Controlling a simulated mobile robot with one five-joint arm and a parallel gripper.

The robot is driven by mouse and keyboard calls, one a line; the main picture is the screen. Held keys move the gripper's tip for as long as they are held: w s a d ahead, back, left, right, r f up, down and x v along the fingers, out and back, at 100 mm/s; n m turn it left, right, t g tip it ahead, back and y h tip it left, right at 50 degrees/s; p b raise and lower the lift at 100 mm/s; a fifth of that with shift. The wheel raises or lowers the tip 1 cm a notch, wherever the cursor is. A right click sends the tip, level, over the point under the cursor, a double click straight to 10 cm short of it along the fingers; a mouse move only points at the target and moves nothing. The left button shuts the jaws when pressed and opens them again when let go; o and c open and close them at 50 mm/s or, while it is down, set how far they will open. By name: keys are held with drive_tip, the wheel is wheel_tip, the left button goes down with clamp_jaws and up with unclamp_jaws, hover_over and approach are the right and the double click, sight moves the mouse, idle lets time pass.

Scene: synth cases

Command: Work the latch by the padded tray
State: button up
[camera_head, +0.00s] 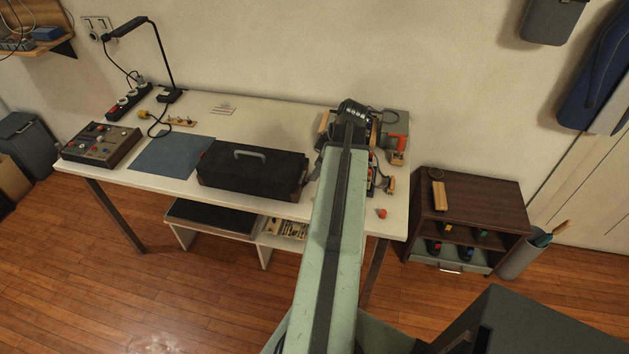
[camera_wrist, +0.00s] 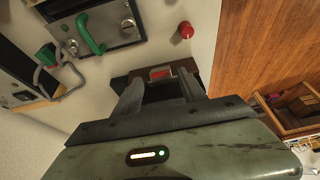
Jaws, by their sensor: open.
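My gripper (camera_wrist: 159,86) is open in the wrist view, its two dark fingers spread. Just beyond and partly between them is a small dark block with a red patch (camera_wrist: 162,73); contact cannot be told. Farther up, a grey metal plate (camera_wrist: 124,22) carries a green handle (camera_wrist: 93,36) and a round lock-like knob. I cannot tell which of these is the latch. In the head view my arm hides the gripper over the table's right end. A dark tray (camera_head: 212,215) lies on the low shelf; whether it is the padded one is unclear.
A black case with a grey handle (camera_head: 270,170) stands on the white table (camera_head: 270,113), left of my arm. A red knob (camera_head: 381,213) sits near the front right corner. An orange-handled fixture (camera_head: 397,150) and a brown cabinet (camera_head: 472,190) are to the right.

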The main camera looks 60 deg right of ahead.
sight(308, 176)
drive_tip(key=b+x, duration=0.1)
drive_tip(key=x, duration=0.1)
drive_tip(key=shift+w+f, duration=0.1)
drive_tip(key=shift+f, duration=0.25)
drive_tip(key=shift+r, duration=0.1)
drive_tip(key=shift+a, duration=0.1)
drive_tip(key=shift+c, duration=0.3)
clamp_jaws()
drive_tip(key=g+p, duration=0.1)
drive_tip(key=w+g, duration=0.1)
drive_tip(key=w+r+g+h+p, duration=0.1)
drive_tip(key=shift+w+a+p, duration=0.2)
drive_tip(key=shift+a+p, duration=0.1)
drive_tip(key=shift+p, duration=0.05)
drive_tip(key=shift+w+a+f+g+h, duration=0.1)
drive_tip(key=shift+w+g+h, duration=0.1)
drive_tip(key=shift+g, duration=0.35)
drive_tip(key=shift+w+a+g+h, duration=0.1)
drive_tip(key=shift+w+a+g, duration=0.1)
drive_tip(key=shift+g, duration=0.35)
drive_tip(key=shift+o, duration=0.3)
unclamp_jaws()
drive_tip(key=shift+d, duration=0.1)
